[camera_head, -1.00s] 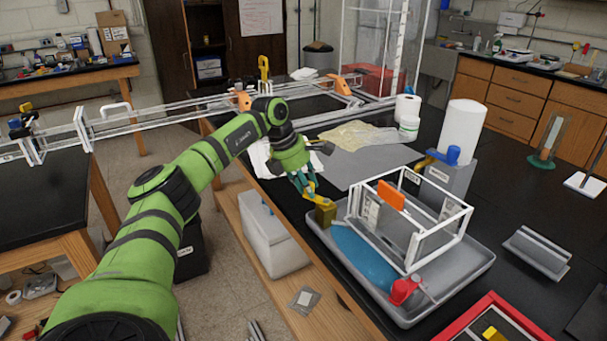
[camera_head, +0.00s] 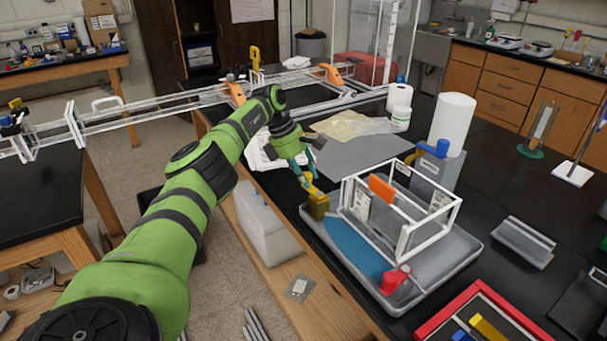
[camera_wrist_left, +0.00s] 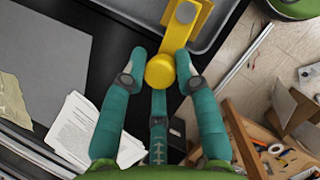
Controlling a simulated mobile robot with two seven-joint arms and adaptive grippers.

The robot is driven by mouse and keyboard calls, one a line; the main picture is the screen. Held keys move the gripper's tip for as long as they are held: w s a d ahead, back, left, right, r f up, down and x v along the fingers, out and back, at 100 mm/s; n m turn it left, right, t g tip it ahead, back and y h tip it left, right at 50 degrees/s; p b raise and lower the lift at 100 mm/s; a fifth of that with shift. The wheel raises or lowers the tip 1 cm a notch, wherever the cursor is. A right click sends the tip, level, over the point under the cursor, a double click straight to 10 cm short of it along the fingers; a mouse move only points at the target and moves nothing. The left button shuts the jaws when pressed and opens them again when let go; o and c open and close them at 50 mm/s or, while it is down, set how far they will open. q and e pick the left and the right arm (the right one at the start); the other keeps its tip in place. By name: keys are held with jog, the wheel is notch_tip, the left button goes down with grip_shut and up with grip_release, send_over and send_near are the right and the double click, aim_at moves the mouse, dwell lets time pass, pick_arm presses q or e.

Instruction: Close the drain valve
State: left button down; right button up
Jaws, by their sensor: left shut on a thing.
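A yellow valve piece (camera_head: 318,205) stands at the left corner of the grey tray (camera_head: 462,262). Its lever reaches up into my left gripper (camera_head: 307,181). In the left wrist view, the lever (camera_wrist_left: 186,14) ends in a round yellow knob (camera_wrist_left: 160,71), and the teal fingers of my left gripper (camera_wrist_left: 160,77) are closed around the knob from both sides. The label on the valve, if any, cannot be read. A red valve-like part (camera_head: 395,280) sits at the tray's front edge. My right gripper is not in view.
A white open frame (camera_head: 408,236) with an orange plate (camera_head: 381,188) stands in the tray beside blue liquid (camera_head: 352,246). Behind it are a grey block with a blue part (camera_head: 438,149) and a paper roll (camera_head: 452,121). A red-rimmed tray (camera_head: 440,322) lies at the front right.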

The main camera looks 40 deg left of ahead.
pick_arm(q)
jog(key=shift+d, duration=0.3)
jog(key=c, duration=1)
grip_release()
jog(key=shift+d+r, duration=0.1)
jog(key=shift+d, duration=0.05)
jog(key=shift+a, duration=0.2)
jog(key=shift+s+a+r, duration=0.1)
jog(key=shift+a+r, duration=0.05)
jog(key=shift+r, duration=0.1)
jog(key=v, duration=1.1)
jog(key=shift+d+r, duration=0.2)
jog(key=shift+r, duration=0.05)
